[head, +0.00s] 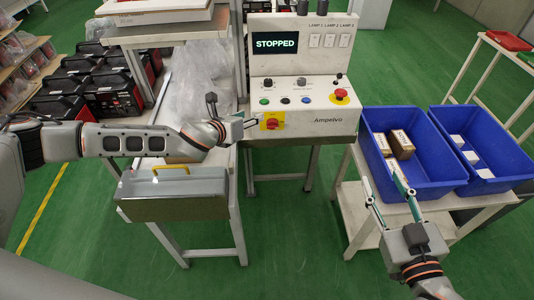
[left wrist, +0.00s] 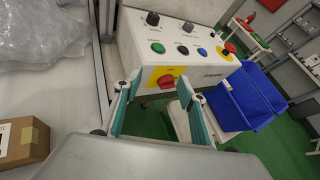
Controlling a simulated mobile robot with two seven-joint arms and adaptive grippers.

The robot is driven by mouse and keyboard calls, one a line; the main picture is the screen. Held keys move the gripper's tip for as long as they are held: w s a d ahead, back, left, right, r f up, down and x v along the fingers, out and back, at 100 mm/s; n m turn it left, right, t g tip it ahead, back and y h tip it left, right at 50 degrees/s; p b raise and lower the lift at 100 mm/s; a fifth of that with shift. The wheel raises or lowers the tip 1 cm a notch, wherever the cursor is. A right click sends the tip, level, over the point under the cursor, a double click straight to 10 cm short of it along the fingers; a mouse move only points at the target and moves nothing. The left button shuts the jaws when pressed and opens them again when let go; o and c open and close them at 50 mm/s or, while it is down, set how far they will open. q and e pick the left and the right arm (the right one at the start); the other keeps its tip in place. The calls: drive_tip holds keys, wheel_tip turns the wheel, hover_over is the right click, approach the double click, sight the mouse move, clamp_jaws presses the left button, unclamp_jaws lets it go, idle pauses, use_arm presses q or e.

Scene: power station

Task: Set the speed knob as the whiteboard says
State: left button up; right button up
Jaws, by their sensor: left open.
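The console (head: 307,118) has a screen reading STOPPED (head: 275,43). Two dark knobs stand on its sloped panel: a left knob (head: 268,83) and a right knob (head: 301,82). Both show in the left wrist view, the left one (left wrist: 152,18) and the right one (left wrist: 188,27); their labels are too small to read. My left gripper (head: 251,121) is open and empty at the console's front, close to the red rotary switch on a yellow plate (left wrist: 167,79), below the knobs. My right gripper (head: 381,175) is open by the near blue bin, away from the console. No whiteboard shows.
A red emergency button (head: 341,95) and green, black and blue buttons share the panel. Blue bins (head: 415,178) with boxes stand right. Plastic wrap (head: 205,75) lies left of the console.

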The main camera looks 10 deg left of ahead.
use_arm(q)
drive_tip(key=s+d+f+n+h, duration=0.1)
drive_tip(key=s+d+f, duration=0.1)
drive_tip(key=s+d, duration=0.1)
drive_tip(key=s+d+f+n+g+h, duration=0.1)
drive_tip(key=s+d+f+n, duration=0.1)
drive_tip(key=d, duration=0.3)
drive_tip(key=shift+s+d+f+b, duration=0.35)
drive_tip(key=shift+s+f, duration=0.1)
drive_tip(key=shift+s, duration=0.15)
